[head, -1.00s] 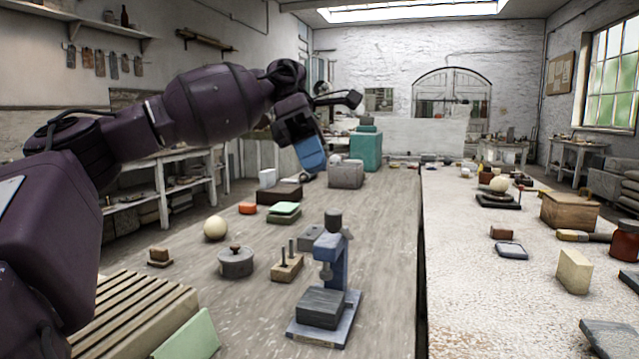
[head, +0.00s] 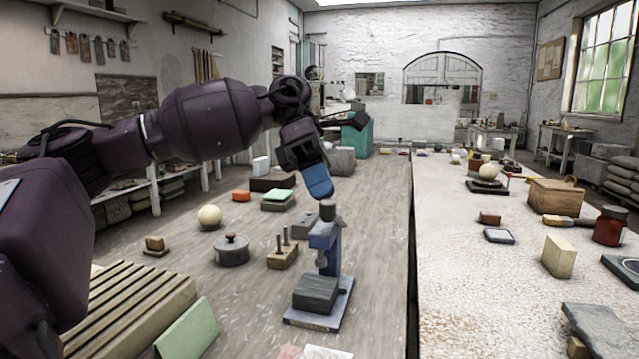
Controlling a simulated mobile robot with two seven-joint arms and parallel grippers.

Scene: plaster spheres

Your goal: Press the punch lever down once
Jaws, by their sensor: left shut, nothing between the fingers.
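The blue punch press (head: 333,262) stands upright on the grey-brown table, on a flat base plate (head: 318,318). A dark grey block (head: 316,293) sits on that base. The press has a dark round knob (head: 328,210) on top, which I take to be the lever end. My left gripper (head: 319,188) comes in from the left and points down, with blue fingertips. It is shut and empty, just above and slightly left of the knob. Whether the tips touch the knob is hard to tell. My right gripper is not in view.
Left of the press are a wooden block with pegs (head: 282,254), a lidded grey pot (head: 232,251) and a cream sphere (head: 209,217). A slatted wooden rack (head: 135,305) and a green block (head: 187,332) lie front left. A dark gap (head: 411,270) borders the pale right-hand table.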

